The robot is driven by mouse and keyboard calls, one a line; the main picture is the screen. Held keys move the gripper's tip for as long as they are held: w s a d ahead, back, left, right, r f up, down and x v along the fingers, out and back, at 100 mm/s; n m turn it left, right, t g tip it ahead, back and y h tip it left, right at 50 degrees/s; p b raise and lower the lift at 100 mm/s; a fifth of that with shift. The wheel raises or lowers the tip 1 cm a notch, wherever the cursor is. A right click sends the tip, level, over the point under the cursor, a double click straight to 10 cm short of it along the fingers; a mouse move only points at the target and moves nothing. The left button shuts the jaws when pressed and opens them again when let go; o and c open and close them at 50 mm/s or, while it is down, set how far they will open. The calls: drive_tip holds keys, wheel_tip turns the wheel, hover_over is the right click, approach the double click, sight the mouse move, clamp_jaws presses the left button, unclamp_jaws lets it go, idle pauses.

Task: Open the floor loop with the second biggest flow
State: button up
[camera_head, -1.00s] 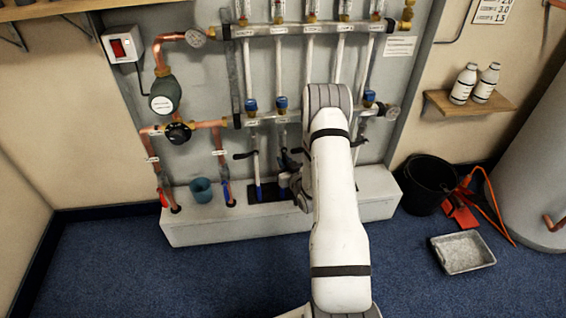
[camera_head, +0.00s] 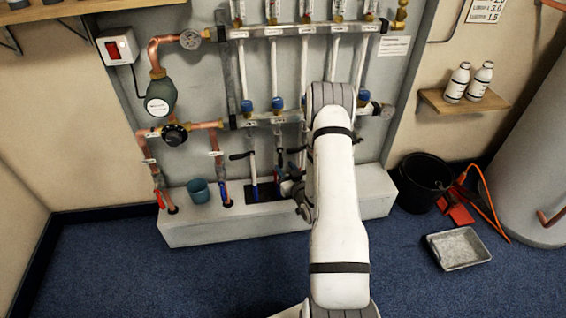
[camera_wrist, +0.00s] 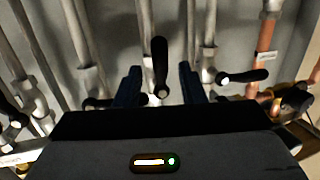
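Black lever handles sit on the loop pipes. The leftmost lever (camera_head: 240,156) points sideways across its pipe; it also shows at the right of the wrist view (camera_wrist: 245,76). My gripper (camera_head: 290,188) is low in front of the pipes, partly hidden by my arm. In the wrist view my gripper (camera_wrist: 160,85) is open, with one black lever (camera_wrist: 159,66) between its fingers, roughly in line with its pipe. Contact cannot be told. Another lever (camera_wrist: 102,102) lies crosswise beside the left finger.
Copper pipes (camera_head: 148,160) with a gauge and red and blue handles are at the left. A teal cup (camera_head: 198,190) stands on the white plinth (camera_head: 190,231). A black bucket (camera_head: 425,181) and grey tray (camera_head: 459,249) are at the right. A wall card (camera_head: 486,10) is partly cut off.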

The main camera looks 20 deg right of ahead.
drive_tip(key=s, duration=0.3)
drive_tip(key=shift+s+d+r, duration=0.1)
drive_tip(key=shift+s+r, duration=0.1)
drive_tip(key=shift+s, duration=0.1)
drive_tip(key=a+r+g+h+p, duration=0.1)
drive_tip(key=a+r+g+p, duration=0.15)
drive_tip(key=r+p, duration=0.8)
drive_tip(key=a+r+g+p, duration=0.2)
drive_tip(key=r+g+p, duration=0.15)
drive_tip(key=r, duration=1.45)
drive_tip(key=s+a+r+g+p, duration=0.2)
drive_tip(key=s+a+r+p, duration=0.1)
drive_tip(key=s+r, duration=0.5)
drive_tip(key=s+a+r+g+p, duration=0.3)
drive_tip(key=s+a+r+p, duration=0.1)
drive_tip(key=s+r, duration=0.5)
drive_tip(key=s+a+r+g+p, duration=0.3)
drive_tip(key=s+a+r+p, duration=0.1)
drive_tip(key=s+r, duration=0.4)
drive_tip(key=shift+s+r+y, duration=0.25)
drive_tip(key=shift+s+y, duration=0.15)
drive_tip(key=shift+s, duration=0.85)
